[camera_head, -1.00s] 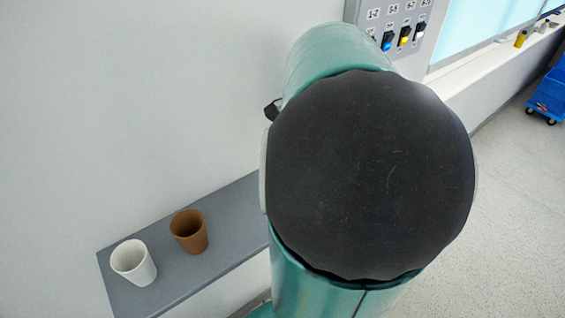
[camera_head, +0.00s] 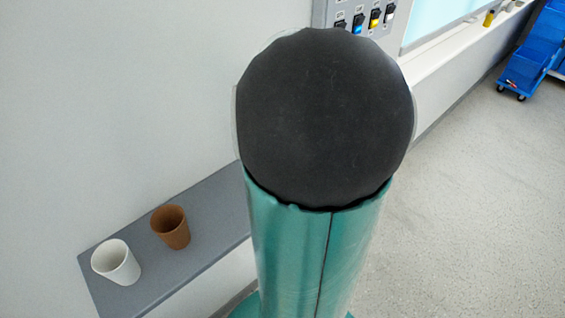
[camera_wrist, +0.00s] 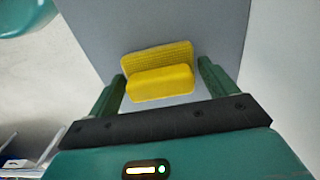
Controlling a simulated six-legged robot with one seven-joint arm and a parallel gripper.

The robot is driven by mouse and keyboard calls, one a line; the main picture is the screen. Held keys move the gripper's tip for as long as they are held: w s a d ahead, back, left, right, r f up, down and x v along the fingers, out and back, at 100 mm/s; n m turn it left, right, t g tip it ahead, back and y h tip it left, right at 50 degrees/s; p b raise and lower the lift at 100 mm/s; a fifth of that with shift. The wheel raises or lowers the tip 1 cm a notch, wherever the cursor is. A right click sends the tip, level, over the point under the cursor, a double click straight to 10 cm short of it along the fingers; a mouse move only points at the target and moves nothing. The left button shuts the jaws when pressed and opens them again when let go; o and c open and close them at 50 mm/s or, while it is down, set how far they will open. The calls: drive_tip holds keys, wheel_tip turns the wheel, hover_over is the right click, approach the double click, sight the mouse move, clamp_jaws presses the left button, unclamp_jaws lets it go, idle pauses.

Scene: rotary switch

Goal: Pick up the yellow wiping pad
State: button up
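The yellow wiping pad (camera_wrist: 158,72) lies on the grey shelf (camera_wrist: 190,22) in the wrist view, a block with a wider, textured yellow layer behind it. My gripper (camera_wrist: 162,72) is open, with one green finger on each side of the pad's near part. I cannot tell whether the fingers touch it or how far above the shelf they are. In the head view my own arm hides the pad and the gripper. The grey shelf also shows there at the left (camera_head: 212,200).
A white cup (camera_head: 116,262) and a brown cup (camera_head: 170,228) stand on the shelf's left part. A switch panel (camera_head: 342,14) is on the wall behind my arm. A blue cart (camera_head: 530,55) stands far right. The floor at right is clear.

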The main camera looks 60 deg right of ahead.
drive_tip(key=c, duration=0.6)
drive_tip(key=shift+r, duration=0.1)
drive_tip(key=shift+c, duration=0.3)
